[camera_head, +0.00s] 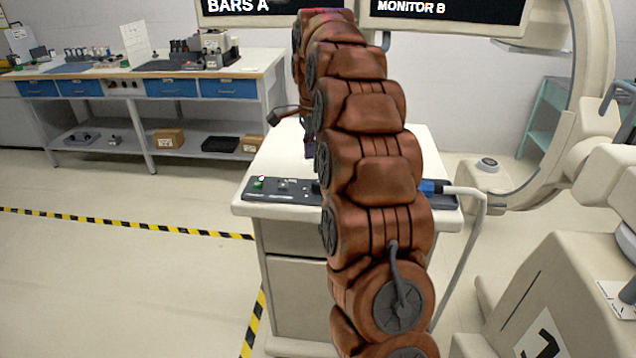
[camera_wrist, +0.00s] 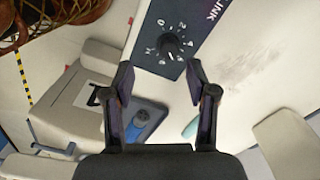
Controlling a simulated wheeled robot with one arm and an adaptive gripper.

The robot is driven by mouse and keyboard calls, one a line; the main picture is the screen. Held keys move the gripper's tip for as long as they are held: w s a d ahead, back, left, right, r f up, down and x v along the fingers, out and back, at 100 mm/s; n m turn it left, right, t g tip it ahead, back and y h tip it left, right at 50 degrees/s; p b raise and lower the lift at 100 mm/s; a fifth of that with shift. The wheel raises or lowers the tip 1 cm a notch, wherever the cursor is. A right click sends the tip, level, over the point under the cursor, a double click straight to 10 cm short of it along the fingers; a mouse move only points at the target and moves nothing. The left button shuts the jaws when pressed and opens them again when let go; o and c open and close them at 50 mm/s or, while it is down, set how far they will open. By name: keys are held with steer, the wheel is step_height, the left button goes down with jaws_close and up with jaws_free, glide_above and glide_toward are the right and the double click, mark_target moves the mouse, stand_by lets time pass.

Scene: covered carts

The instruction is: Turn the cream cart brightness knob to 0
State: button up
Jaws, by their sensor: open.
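The cream cart (camera_head: 266,207) stands in the middle of the head view, with a dark control strip (camera_head: 232,190) along its front edge. My arm hides the middle of that strip. In the wrist view a dark round knob (camera_wrist: 171,45) sits on a dark panel (camera_wrist: 150,42) with a numbered dial; 0, 2 and 4 show around it. Its name label is not readable, and its exact pointer setting is hard to tell. My gripper (camera_wrist: 160,70) is open, fingers apart, with the knob beyond and between the tips. Nothing is between the fingers.
A green light (camera_head: 258,183) is at the strip's left end, and a blue plug (camera_head: 431,187) with a grey cable at its right. Two monitors (camera_head: 445,10) hang above. A large C-shaped machine (camera_head: 597,60) stands at right, a workbench (camera_head: 150,72) at back left.

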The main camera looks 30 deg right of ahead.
mark_target(318, 181)
steer(key=shift+w+d+f+m, duration=0.15)
steer(key=shift+w+d+m, duration=0.1)
steer(key=shift+d, duration=0.2)
steer(key=shift+w+d+f+m, duration=0.15)
steer(key=shift+w+d+m, duration=0.1)
steer(key=shift+d, duration=0.15)
steer(key=shift+f+p, duration=0.8)
steer(key=shift+f, duration=3)
steer(key=shift+c, duration=0.4)
jaws_close()
